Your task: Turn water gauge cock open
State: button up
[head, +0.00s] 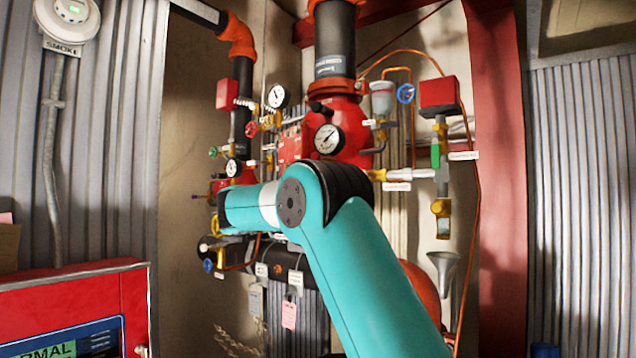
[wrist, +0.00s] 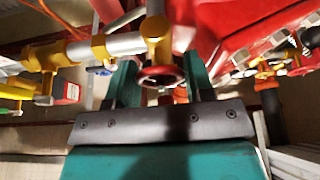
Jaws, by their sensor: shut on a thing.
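In the wrist view, my gripper (wrist: 162,80) has its two teal fingers on either side of a small red round handle (wrist: 162,74) and is shut on it. The handle sits on the end of a brass valve body (wrist: 155,30), joined to a silver pipe (wrist: 122,44) on its left. I take this as the water gauge cock, but no label on it can be read. How far it is turned cannot be told. In the head view, my teal arm hides the gripper and the held handle.
A red valve body (head: 345,125) and black-faced pipework (head: 335,65) stand behind my arm, with gauges (head: 327,138) close by. In the wrist view, brass fittings (wrist: 45,55) lie left and red pipework (wrist: 240,35) right. A red panel (head: 75,290) stands at lower left.

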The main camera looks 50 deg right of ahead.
jog(key=n+t, duration=0.1)
jog(key=n, duration=0.2)
jog(key=n+t, duration=0.2)
jog(key=n, duration=0.1)
jog(key=shift+r+y, duration=0.15)
jog(key=shift+y, duration=0.25)
jog(key=shift+n+t+y+p, duration=0.3)
jog(key=shift+n+t, duration=0.4)
jog(key=shift+n, duration=0.7)
